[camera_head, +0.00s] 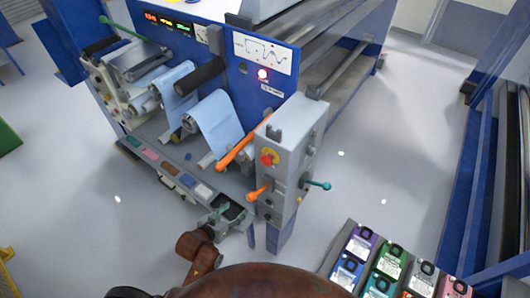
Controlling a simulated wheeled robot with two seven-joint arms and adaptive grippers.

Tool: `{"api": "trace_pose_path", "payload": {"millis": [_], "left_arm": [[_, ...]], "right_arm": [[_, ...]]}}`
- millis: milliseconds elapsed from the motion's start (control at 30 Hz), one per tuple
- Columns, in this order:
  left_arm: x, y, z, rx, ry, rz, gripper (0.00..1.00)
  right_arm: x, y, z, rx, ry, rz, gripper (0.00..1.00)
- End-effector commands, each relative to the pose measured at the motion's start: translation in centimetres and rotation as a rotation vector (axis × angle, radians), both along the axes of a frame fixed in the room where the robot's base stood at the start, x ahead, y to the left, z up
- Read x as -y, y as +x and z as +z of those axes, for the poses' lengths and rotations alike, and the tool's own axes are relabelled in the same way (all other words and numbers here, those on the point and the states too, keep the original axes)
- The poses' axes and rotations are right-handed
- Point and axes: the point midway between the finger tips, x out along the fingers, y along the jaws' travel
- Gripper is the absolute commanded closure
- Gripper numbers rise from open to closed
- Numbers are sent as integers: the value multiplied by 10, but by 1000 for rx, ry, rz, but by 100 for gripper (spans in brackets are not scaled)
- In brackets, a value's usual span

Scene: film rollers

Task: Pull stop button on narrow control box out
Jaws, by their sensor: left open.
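The narrow control box (305,128) is a grey upright box at the right front corner of the blue machine. A red stop button (267,159) with a yellow surround sits on its front face. Whether the button is pushed in or out is too small to tell. My left gripper (234,212) is open, below and to the left of the button, beside the lower part of the box and apart from the button. Its brown arm comes up from the bottom of the view. My right gripper is not in view.
An orange lever (238,152) slants up beside the button, and a shorter orange lever (257,193) sits below it. A teal-tipped lever (318,185) sticks out right. Film rollers (201,76) are at left. A tray of coloured items (388,262) is at lower right. Floor right of the box is clear.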

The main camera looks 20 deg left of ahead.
Motion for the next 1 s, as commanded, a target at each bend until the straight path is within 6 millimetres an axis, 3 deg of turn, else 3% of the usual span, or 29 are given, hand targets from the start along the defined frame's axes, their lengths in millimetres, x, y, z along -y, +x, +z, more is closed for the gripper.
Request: {"api": "trace_pose_path", "payload": {"millis": [33, 133, 300, 500, 700, 1000], "left_arm": [[3, 0, 34, 29, -8, -7, 49], [15, 10, 77, 116, -42, -28, 49], [38, 38, 117, 286, -127, -58, 49], [57, 58, 161, 449, -219, -82, 49], [66, 71, 181, 516, -260, -90, 49], [81, 114, 182, 516, -259, -89, 49]], "right_arm": [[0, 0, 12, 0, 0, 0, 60], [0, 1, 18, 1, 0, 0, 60], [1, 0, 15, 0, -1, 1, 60], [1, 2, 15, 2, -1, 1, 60], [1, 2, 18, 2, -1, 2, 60], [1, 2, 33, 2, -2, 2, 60]]}}
